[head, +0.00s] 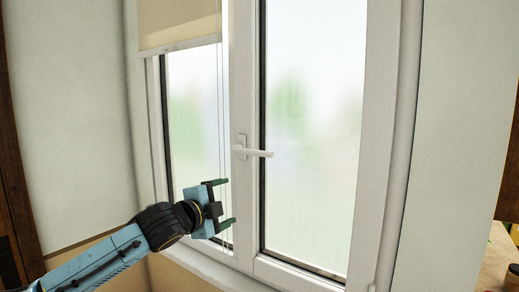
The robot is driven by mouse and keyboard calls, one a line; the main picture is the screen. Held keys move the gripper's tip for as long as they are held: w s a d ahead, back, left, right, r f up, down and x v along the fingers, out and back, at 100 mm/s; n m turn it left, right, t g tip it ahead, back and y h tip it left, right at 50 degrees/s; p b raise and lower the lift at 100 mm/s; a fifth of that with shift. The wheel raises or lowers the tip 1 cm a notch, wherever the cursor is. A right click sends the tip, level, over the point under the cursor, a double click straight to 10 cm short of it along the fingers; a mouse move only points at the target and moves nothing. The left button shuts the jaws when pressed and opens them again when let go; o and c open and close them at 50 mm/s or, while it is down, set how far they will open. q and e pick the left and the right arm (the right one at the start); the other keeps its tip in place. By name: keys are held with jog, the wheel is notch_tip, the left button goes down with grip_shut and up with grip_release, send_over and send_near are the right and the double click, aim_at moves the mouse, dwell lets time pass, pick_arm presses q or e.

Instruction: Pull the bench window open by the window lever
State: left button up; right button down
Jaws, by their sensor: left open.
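The bench window (378,150) is white-framed with two panes and fills the middle of the head view. Its frames look flush, with no gap visible. The window lever (258,153) is white, sits on the middle frame and points horizontally to the right. My left gripper (229,202) is open and empty, with green-tipped fingers spread one above the other. It is below and left of the lever, apart from it, in front of the left pane's lower right part. My right gripper is out of view.
A beige roller blind (178,24) covers the top of the left pane, and thin cords hang beside the middle frame. A sill (215,272) runs below. White walls flank the window. Part of a wooden surface (494,262) shows at the lower right.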

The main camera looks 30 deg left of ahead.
aim_at(260, 155)
pick_arm(q)
jog(key=s+d+r+m+t+h+p, duration=0.1)
jog(key=s+d+r+m, duration=0.4)
jog(key=r, duration=0.6)
jog(key=shift+n, duration=0.4)
jog(key=w+p, duration=0.2)
jog(key=w, duration=0.1)
jog(key=w+d+p, duration=0.1)
jog(key=w+p, duration=0.1)
jog(key=w, duration=0.1)
jog(key=w+r+p, duration=0.1)
jog(key=w+p, duration=0.1)
jog(key=w, duration=0.2)
jog(key=shift+d, duration=0.3)
jog(key=shift+w+d+f+h, duration=0.1)
jog(key=shift+w+f+h, duration=0.1)
jog(key=shift+w+h, duration=0.35)
jog(key=shift+w, duration=0.1)
grip_shut()
jog(key=shift+y, duration=0.35)
jog(key=shift+f, duration=0.1)
